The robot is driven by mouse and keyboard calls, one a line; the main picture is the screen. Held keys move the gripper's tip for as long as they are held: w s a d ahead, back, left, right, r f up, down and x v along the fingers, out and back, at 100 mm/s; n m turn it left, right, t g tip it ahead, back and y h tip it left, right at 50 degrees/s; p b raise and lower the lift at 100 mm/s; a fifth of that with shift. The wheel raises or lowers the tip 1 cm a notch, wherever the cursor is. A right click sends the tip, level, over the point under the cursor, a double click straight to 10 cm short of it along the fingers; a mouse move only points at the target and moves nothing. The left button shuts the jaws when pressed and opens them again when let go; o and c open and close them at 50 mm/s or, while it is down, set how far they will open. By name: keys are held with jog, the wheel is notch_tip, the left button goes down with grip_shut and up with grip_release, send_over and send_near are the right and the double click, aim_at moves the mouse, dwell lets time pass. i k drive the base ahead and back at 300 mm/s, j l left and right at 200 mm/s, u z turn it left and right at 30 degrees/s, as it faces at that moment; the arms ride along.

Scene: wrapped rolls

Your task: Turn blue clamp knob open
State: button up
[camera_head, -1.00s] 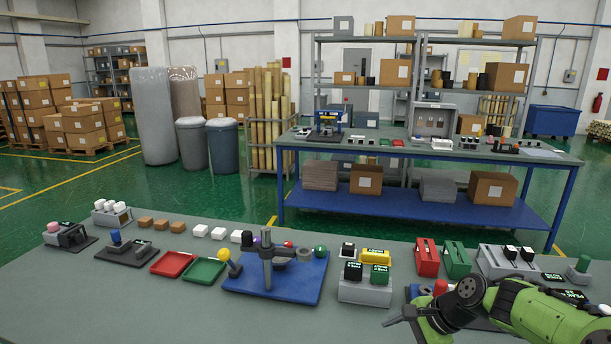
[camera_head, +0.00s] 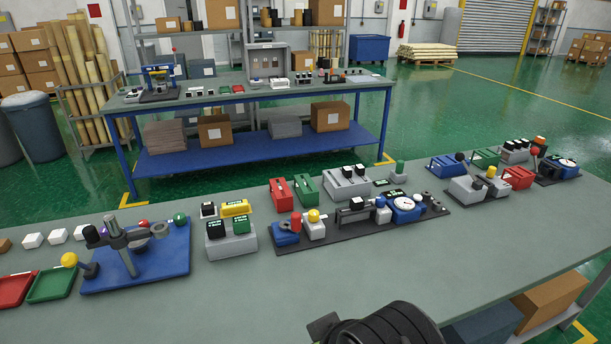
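A long black board in the middle of the near table carries several devices. A blue knob (camera_head: 380,202) stands on it, left of a blue gauge with a white dial (camera_head: 404,206). A dark ribbed part of my arm shows at the bottom edge, apart from the board; my gripper's fingertips do not show.
Red and green blocks (camera_head: 281,193) stand behind the board. More devices (camera_head: 468,190) stand to the right. The front right tabletop (camera_head: 480,255) is clear.

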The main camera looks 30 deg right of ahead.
aim_at(380, 201)
jog(key=z, duration=1.25)
